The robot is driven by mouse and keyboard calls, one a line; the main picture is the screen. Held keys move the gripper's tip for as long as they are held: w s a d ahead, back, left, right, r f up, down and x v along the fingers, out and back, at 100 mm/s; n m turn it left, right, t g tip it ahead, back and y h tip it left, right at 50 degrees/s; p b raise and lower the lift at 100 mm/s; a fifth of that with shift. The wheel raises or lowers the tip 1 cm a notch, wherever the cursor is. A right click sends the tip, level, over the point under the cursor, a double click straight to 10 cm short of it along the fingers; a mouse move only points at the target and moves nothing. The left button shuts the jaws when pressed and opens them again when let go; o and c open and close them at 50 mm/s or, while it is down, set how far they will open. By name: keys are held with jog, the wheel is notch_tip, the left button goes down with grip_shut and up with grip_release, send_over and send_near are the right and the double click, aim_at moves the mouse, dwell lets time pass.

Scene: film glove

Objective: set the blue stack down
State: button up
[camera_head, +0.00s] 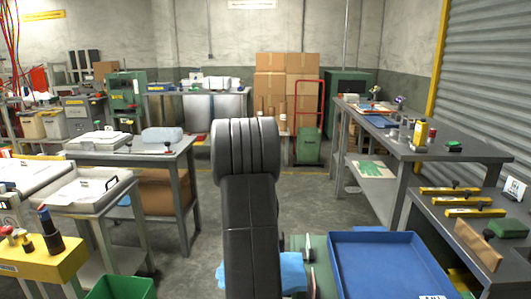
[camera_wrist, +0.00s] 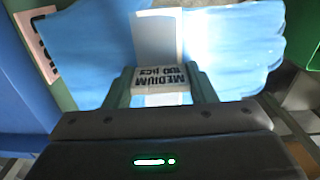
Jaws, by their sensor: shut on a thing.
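The blue stack (camera_wrist: 90,48) is a light blue bundle with a white band and a label reading "MEDIUM 100 pcs". My gripper (camera_wrist: 161,86) is shut on its banded middle, with a finger on each side of the label. In the head view the stack (camera_head: 292,272) shows low in the picture on both sides of my arm, which hides its middle and my gripper. I cannot tell whether its underside touches anything.
A blue tray (camera_head: 335,250) with a label at its front lies just right of the stack. A green bin (camera_head: 121,289) is at lower left. A yellow-topped stand (camera_head: 45,265) with knobs is farther left. A bench (camera_head: 440,150) stands at right. Open floor lies beyond my arm.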

jog(key=shift+s+r+p, duration=0.15)
jog(key=shift+r+p, duration=0.6)
jog(key=shift+p, duration=0.75)
jog(key=shift+s+r+p, duration=0.1)
jog(key=shift+r+p, duration=0.65)
jog(key=shift+p, duration=0.75)
jog(key=r+p, duration=0.1)
jog(key=p, duration=0.2)
jog(key=r+p, duration=0.1)
jog(key=p, duration=0.2)
jog(key=shift+s+r+p, duration=0.4)
jog(key=s+r+p, duration=0.1)
jog(key=r+p, duration=0.1)
jog(key=p, duration=0.3)
jog(key=shift+s+p, duration=0.1)
jog(key=shift+p, duration=0.2)
jog(key=shift+f, duration=0.1)
